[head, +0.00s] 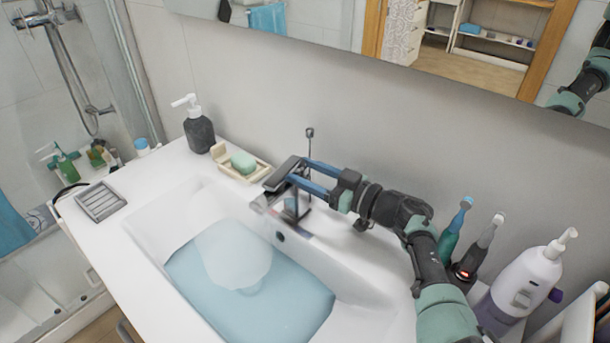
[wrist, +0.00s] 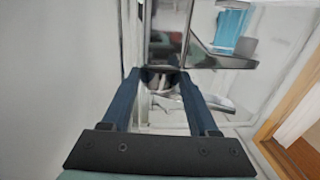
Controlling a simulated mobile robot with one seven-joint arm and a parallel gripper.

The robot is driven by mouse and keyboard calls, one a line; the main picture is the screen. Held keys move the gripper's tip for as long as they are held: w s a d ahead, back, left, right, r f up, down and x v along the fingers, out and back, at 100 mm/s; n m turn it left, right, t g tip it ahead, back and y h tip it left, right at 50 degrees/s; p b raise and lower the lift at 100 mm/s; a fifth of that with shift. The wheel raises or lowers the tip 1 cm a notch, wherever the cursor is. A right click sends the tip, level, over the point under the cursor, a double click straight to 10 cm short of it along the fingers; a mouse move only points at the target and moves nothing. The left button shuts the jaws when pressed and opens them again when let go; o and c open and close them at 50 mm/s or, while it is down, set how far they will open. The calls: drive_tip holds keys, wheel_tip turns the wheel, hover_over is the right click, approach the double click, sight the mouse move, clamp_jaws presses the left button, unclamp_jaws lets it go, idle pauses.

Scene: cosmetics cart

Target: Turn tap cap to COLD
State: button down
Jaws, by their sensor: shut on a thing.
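The tap (head: 291,212) stands at the back edge of the white sink, with a dark, flat cap (head: 282,172) on top. My gripper (head: 300,175) reaches in from the right, and its two blue fingers close around the cap. In the wrist view, the fingertips (wrist: 161,74) meet a dark rounded part of the cap (wrist: 160,76) between them. The cap's flat end points toward the front left in the head view. Any hot or cold marking is too small or hidden to see.
The sink (head: 150,235) holds bluish water. A soap dish (head: 250,168) with green soap and a dark dispenser (head: 198,130) stand left of the tap. Electric toothbrushes (head: 480,245) and a white pump bottle (head: 525,280) stand near my arm at right. The wall is close behind.

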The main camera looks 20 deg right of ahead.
drive_tip(key=shift+c, duration=0.8)
unclamp_jaws()
